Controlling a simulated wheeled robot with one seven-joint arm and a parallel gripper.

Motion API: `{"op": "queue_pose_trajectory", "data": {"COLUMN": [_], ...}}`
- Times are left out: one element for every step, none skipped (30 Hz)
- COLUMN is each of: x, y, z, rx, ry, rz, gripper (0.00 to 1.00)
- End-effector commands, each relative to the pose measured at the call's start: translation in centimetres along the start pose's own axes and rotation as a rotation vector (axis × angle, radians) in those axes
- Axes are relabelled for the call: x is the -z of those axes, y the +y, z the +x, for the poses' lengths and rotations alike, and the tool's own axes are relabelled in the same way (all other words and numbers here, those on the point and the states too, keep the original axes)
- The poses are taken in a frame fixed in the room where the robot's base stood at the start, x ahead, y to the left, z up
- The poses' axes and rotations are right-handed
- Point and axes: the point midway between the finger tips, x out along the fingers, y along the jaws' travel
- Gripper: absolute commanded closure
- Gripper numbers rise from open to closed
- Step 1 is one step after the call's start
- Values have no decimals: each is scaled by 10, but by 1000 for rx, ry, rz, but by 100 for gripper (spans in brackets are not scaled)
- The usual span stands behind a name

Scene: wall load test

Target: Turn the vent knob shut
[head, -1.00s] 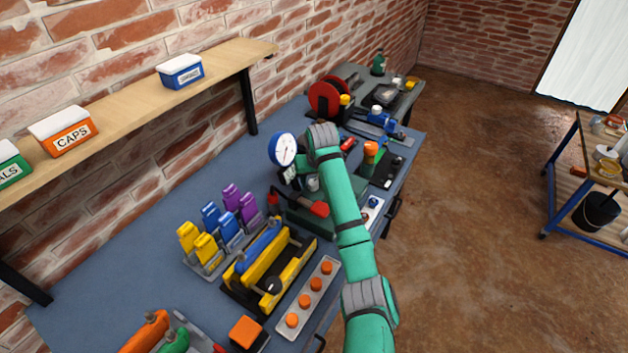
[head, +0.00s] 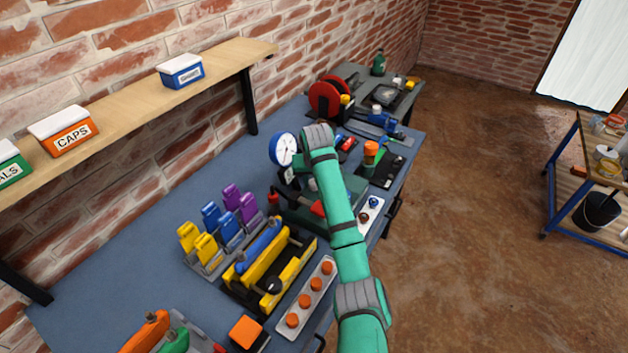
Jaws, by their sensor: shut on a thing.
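A green test pump (head: 296,217) with a red-handled lever (head: 317,208) stands on the blue bench. A round white-faced gauge (head: 285,149) with a blue rim rises at its back left, and a small red knob-like part (head: 273,196) shows at its left side. I cannot tell which part is the vent knob. My green arm reaches over the pump, its grey wrist bend just right of the gauge.
A yellow tool caddy (head: 252,290), a rack of coloured clips (head: 214,262) and a strip with orange knobs (head: 283,325) crowd the bench in front. A red reel (head: 324,98) stands behind. A wooden shelf (head: 130,108) runs along the brick wall.

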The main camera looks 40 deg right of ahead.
Motion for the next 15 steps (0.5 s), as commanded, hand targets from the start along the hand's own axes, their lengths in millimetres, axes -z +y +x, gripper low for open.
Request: {"op": "queue_pose_trajectory", "data": {"x": [0,0,0,0,0,0,0,0,0,1,1,1,1,1,1], "y": [-2,-2,-2,-3,-3,-3,-4,-4,-4,-4,-4,-5,-4,-5,-5], "z": [0,0,0,0,0,0,0,0,0,0,0,0,0,0,0], "rx": [-11,-19,-31,-40,-50,-64,-74,-86,-101,-112,-122,-137,-148,-159,-174], "ry": [1,1,1,1,1,1,0,0,0,0,0,1,1,0,0], "rz": [27,48,76,100,123,157,182,209,244,270,298,333,360,385,421], "gripper": [95,95,95,95,95,95,95,95,95,95,95,95,95,95,95]}}
